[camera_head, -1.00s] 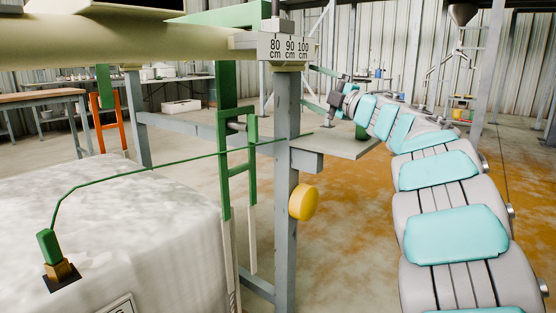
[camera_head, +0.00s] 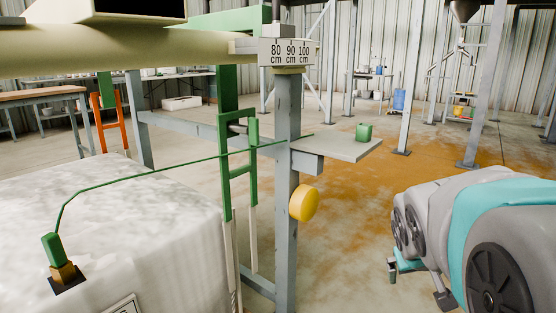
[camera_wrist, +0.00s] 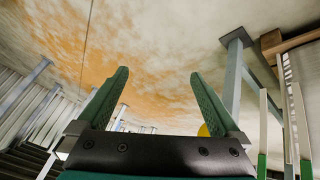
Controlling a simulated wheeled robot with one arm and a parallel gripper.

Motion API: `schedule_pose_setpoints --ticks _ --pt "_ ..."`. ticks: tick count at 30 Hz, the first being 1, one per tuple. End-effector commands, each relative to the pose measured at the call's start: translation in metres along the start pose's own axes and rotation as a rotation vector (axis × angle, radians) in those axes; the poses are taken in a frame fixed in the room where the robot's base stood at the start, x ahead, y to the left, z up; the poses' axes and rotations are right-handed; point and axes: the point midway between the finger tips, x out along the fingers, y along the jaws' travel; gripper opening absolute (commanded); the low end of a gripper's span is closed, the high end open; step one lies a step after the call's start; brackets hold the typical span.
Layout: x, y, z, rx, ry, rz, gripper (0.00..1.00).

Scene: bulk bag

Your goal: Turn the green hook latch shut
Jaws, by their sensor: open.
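Green latch-like metalwork (camera_head: 238,160) hangs beside the grey post in the head view, with a ladder-like frame and a short dark pin. A green bar (camera_head: 228,20) runs above the cream pipe, behind the scale plate. I cannot tell which of these green parts is the hook latch, or how it is turned. My gripper (camera_wrist: 158,78) shows in the wrist view with two green fingers spread wide, nothing between them. In the head view my arm is folded at the lower right, well apart from the green parts.
The grey post (camera_head: 287,170) carries a scale plate (camera_head: 286,51), a yellow knob (camera_head: 304,203) and a shelf (camera_head: 340,148) with a green can (camera_head: 364,132). A white bulk bag (camera_head: 150,235) fills the lower left. Floor between post and arm is clear.

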Motion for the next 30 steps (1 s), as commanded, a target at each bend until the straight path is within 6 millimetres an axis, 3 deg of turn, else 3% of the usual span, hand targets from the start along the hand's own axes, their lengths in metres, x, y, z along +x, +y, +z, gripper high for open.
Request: schedule_pose_setpoints --ticks 1,6,9,13,18,30 --pt "-0.004 -0.016 0.031 0.004 -0.073 -0.04 1.0" --pt "-0.023 -0.065 0.135 -0.001 -0.335 -0.17 1.0" --pt "-0.041 -0.088 0.186 -0.017 -0.463 -0.235 1.0" --pt "-0.061 -0.107 0.234 -0.042 -0.594 -0.295 1.0" --pt "-0.075 -0.117 0.261 -0.058 -0.665 -0.328 1.0" --pt "-0.076 -0.118 0.263 -0.059 -0.672 -0.33 1.0"
